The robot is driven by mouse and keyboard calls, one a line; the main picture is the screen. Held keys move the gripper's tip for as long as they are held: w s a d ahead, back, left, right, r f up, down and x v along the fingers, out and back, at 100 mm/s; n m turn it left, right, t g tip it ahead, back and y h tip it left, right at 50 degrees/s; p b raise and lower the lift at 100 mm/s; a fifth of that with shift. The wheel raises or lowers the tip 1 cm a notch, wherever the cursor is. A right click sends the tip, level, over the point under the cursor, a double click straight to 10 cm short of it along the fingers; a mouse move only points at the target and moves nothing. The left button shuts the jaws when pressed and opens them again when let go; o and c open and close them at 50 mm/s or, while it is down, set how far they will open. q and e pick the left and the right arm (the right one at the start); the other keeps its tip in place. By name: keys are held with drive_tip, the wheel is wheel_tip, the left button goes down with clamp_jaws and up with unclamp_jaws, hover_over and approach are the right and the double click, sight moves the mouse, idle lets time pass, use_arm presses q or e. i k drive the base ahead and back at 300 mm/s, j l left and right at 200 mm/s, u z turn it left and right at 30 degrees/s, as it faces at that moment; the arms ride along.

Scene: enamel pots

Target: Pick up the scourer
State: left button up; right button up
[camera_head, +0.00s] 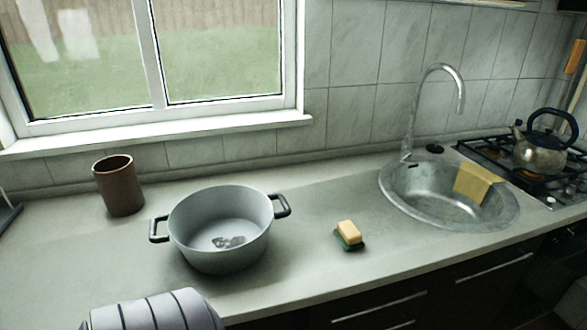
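A dark green scourer (349,245) lies on the counter, between the pot and the sink. A yellow sponge block (348,230) rests on top of it and covers most of it. I cannot tell whether the green and yellow parts are joined. Neither of my grippers is in view. A grey, ribbed, rounded shape at the bottom left edge may be part of my arm; no fingers show on it.
A grey two-handled pot (222,228) with a dark patch inside stands left of the scourer. A brown cup (119,186) stands further left. A round sink (420,202) with a yellow cloth (477,182) and a kettle (540,150) on the hob are right. Counter around the scourer is clear.

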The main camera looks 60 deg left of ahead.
sight(349, 236)
drive_tip(key=u, duration=1.35)
